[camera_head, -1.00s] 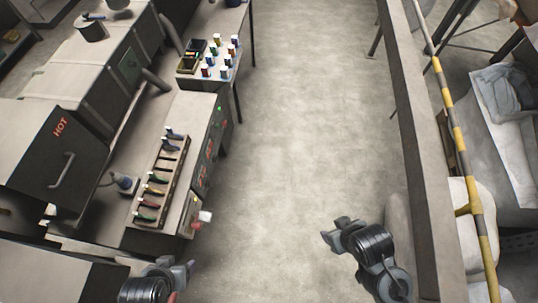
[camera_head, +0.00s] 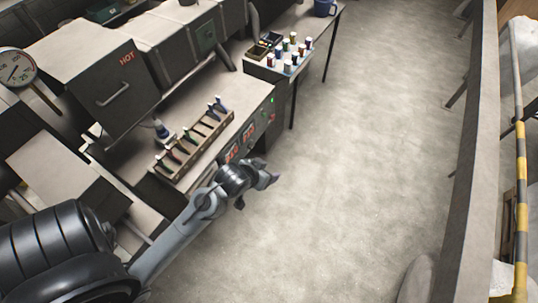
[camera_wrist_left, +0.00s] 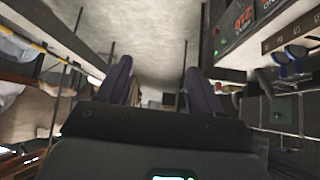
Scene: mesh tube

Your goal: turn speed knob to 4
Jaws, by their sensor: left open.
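The machine's dark control panel (camera_head: 250,137) faces the aisle and carries red digital displays and a green light. It also shows at the upper right of the left wrist view (camera_wrist_left: 233,32), tilted. I cannot make out the speed knob or its setting; my left arm covers the panel's near end in the head view. My left gripper (camera_head: 262,187) is beside that near end, on the aisle side. In the left wrist view its two dark fingers (camera_wrist_left: 157,82) are apart with nothing between them. My right gripper is not in view.
A wooden rack (camera_head: 195,145) of several coloured-handled tools lies on the machine top. Behind it stands a table with several small bottles (camera_head: 288,50). A box marked HOT (camera_head: 105,75) is at the left. The floor aisle (camera_head: 350,150) is clear, with a beam along its right.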

